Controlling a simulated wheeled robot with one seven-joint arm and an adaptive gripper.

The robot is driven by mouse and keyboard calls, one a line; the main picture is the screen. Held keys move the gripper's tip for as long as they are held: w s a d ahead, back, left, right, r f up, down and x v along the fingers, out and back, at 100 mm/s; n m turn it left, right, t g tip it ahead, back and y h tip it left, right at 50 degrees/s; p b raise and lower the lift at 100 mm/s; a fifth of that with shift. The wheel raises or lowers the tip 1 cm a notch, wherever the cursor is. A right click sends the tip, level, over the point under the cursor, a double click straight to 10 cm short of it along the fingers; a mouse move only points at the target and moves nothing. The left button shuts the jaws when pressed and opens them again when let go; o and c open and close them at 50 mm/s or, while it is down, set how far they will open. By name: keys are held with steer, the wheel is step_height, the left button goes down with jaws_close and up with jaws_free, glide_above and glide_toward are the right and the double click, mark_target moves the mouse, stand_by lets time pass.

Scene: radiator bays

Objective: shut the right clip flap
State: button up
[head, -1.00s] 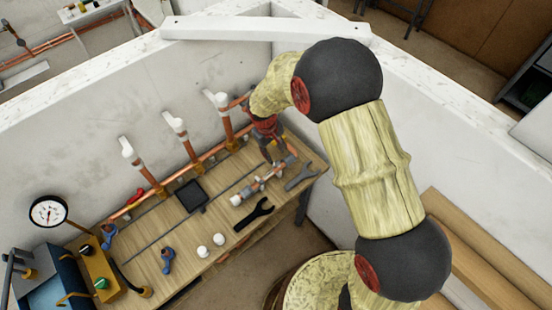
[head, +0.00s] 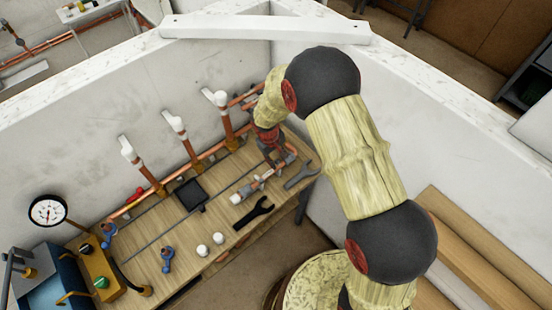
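A short copper pipe piece (head: 267,175) with grey, clip-like parts lies on the right part of the wooden bench. A grey clip (head: 257,184) shows near its left end. Another grey part (head: 289,158) is near its right end, beside my gripper. The flaps are too small to tell whether they stand open or shut. My gripper (head: 275,160) points down at the right end of the pipe piece, very close above or touching it; I cannot tell which. Its fingers are small and partly merge with the pipe, so their opening is unclear.
Copper risers with white valves (head: 221,98) stand along the wall behind the bench. A pressure gauge (head: 47,211) is at left.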

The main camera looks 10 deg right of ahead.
jaws_close()
stand_by(0.4)
steer(key=t+b, duration=0.1)
steer(key=s+f+t+y+b, duration=0.1)
steer(key=b, duration=0.1)
steer(key=d+t+y+b, duration=0.1)
steer(key=b, duration=0.1)
steer(key=shift+s+f, duration=0.2)
steer(key=shift+s, duration=0.05)
steer(key=shift+s+d+f+m+t+y+b, duration=0.2)
steer(key=shift+s+f+t+y+b, duration=0.1)
steer(key=shift+t+y+b, duration=0.35)
steer(key=shift+s+d+f+m+t+y+b, duration=0.15)
steer(key=shift+f+t+y+b, duration=0.15)
steer(key=shift+t+b, duration=0.4)
steer(key=shift+t, duration=0.25)
steer(key=shift+o, duration=0.9)
jaws_free()
steer(key=shift+o, duration=0.6)
